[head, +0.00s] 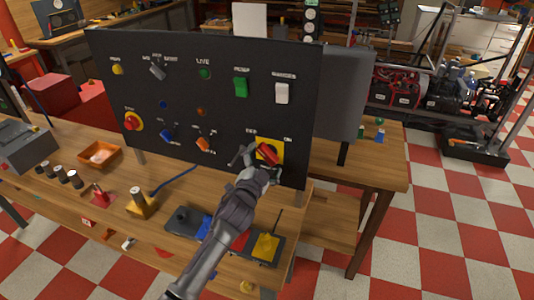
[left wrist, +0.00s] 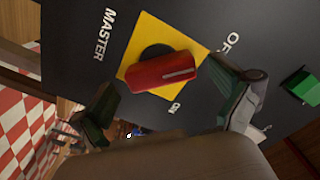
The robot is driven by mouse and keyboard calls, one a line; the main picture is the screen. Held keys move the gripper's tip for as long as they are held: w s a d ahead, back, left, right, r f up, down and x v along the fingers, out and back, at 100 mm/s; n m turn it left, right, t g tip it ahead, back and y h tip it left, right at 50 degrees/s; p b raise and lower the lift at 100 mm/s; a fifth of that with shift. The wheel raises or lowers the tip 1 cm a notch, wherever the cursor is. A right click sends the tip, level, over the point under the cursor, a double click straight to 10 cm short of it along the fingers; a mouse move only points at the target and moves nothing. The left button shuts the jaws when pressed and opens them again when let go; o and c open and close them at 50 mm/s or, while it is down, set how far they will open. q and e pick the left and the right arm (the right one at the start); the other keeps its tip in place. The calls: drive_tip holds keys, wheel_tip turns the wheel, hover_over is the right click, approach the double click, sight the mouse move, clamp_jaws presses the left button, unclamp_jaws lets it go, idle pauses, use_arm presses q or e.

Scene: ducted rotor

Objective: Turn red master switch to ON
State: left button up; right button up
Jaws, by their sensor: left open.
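The red master switch (head: 268,153) is a bar-shaped handle on a yellow plate (head: 262,143), low at the right of the black panel. My left gripper (head: 258,164) is open in front of it. In the left wrist view the red handle (left wrist: 160,71) lies between the two spread fingers, one on each side. I cannot tell whether either finger touches it. The white-marked end of the handle points between the OFF and ON labels. A black round base shows behind the handle. My right gripper is not in view.
The black panel (head: 200,75) also carries a green rocker (head: 241,87), a white rocker (head: 282,93) and a red knob (head: 131,121). The wooden bench (head: 75,215) below holds an orange tray (head: 99,156) and a yellow block (head: 142,204). Checkered floor is open at the right.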

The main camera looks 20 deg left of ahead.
use_arm(q)
drive_tip(key=shift+w, duration=0.95)
drive_tip(key=shift+c, duration=0.2)
drive_tip(key=c, duration=1.1)
